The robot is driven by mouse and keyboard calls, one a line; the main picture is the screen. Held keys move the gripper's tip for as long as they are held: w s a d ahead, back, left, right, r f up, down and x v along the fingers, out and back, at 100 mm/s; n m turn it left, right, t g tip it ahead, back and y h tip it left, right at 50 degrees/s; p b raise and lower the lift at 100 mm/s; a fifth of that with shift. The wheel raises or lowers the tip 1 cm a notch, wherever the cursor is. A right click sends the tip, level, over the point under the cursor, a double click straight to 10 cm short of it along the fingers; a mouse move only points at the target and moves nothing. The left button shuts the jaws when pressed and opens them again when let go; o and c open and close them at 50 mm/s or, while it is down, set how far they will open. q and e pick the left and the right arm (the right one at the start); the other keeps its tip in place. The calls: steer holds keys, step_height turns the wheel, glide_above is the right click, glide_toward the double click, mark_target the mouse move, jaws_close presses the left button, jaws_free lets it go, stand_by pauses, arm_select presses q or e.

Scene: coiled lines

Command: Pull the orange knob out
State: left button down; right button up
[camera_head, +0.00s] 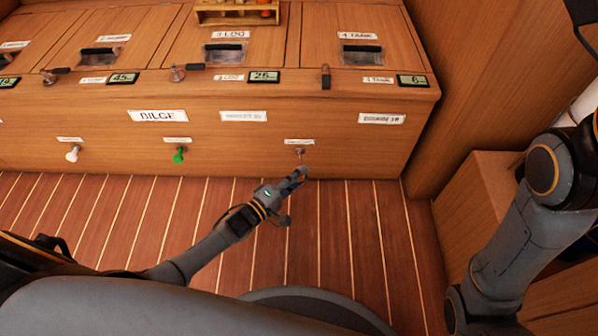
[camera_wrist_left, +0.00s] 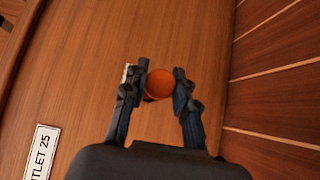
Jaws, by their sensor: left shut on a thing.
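The orange knob (camera_wrist_left: 159,84) sits between the two fingers of my left gripper (camera_wrist_left: 160,92) in the left wrist view, with a finger against each side. In the head view my left gripper (camera_head: 298,176) is at the front of the wooden cabinet, below a small label, and mostly hides the orange knob. A short metal stem (camera_head: 299,153) shows just above the fingers there. My right gripper is out of view; part of my right arm stands at the right.
A white knob (camera_head: 72,154) and a green knob (camera_head: 180,155) stick out of the same cabinet front (camera_head: 222,158) to the left. A wooden box (camera_head: 480,200) stands at the right. The plank floor (camera_head: 340,230) before the cabinet is clear.

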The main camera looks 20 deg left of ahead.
arm_select(q)
steer(key=c, duration=1)
jaws_free()
steer(key=shift+c, duration=0.2)
steer(key=shift+a, duration=0.1)
steer(key=v, duration=1.2)
